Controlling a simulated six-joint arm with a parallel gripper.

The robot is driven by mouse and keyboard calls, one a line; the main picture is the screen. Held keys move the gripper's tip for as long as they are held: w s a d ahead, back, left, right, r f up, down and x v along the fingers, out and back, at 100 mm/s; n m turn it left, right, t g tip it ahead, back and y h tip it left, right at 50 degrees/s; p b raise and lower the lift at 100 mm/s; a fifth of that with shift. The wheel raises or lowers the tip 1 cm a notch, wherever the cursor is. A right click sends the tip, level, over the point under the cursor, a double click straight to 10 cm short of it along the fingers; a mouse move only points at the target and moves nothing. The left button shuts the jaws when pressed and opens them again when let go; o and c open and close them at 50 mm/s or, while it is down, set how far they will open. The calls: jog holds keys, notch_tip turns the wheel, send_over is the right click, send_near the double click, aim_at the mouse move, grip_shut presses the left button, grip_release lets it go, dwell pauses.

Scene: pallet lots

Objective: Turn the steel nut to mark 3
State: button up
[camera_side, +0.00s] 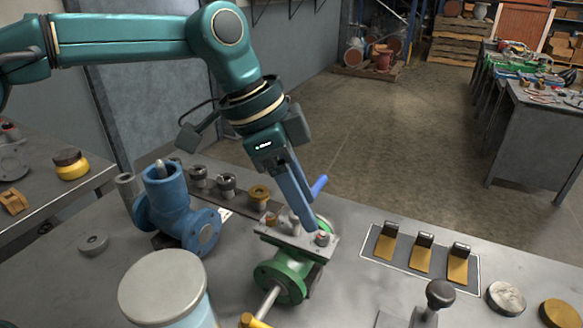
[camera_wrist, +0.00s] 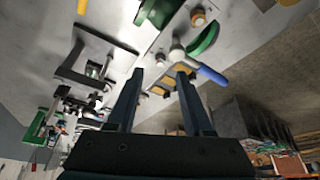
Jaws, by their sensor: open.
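A metal plate (camera_side: 283,238) lies on top of a green valve (camera_side: 277,280) on the bench. A rounded steel part (camera_wrist: 177,53) and a brass nut (camera_wrist: 198,18) show beyond the fingertips. I cannot read any numbered marks, and I cannot tell whether a finger touches anything.
A blue lever (camera_side: 319,186) rises just behind my gripper. A blue valve (camera_side: 168,205) stands to the left and a lidded jar (camera_side: 163,288) in front. A tray (camera_side: 378,259) with brass-coloured pieces and a black knob (camera_side: 440,293) are to the right.

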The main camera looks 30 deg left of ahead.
aim_at(323, 236)
jog(key=shift+c, duration=1.4)
jog(key=n, duration=0.1)
jog(key=a+n, duration=0.1)
jog(key=n, duration=0.1)
jog(key=shift+f, duration=0.1)
jog(key=n, duration=0.1)
jog(key=n+y, duration=0.1)
jog(key=n, duration=0.1)
jog(key=shift+w+a, duration=0.1)
jog(key=shift+a, duration=0.15)
jog(key=n+t+y, duration=0.1)
jog(key=n, duration=0.2)
jog(key=shift+d+f, duration=0.1)
jog(key=shift+d+n+t+y, duration=0.35)
jog(key=shift+n+y, duration=0.25)
jog(key=shift+n, duration=0.6)
jog(key=shift+t, duration=0.35)
jog(key=shift+w+d+f, duration=0.1)
jog(key=shift+d+f, duration=0.7)
jog(key=shift+f, duration=0.35)
jog(key=shift+w+d+f, duration=0.1)
jog(key=shift+d+f, duration=0.7)
jog(key=shift+f, duration=0.3)
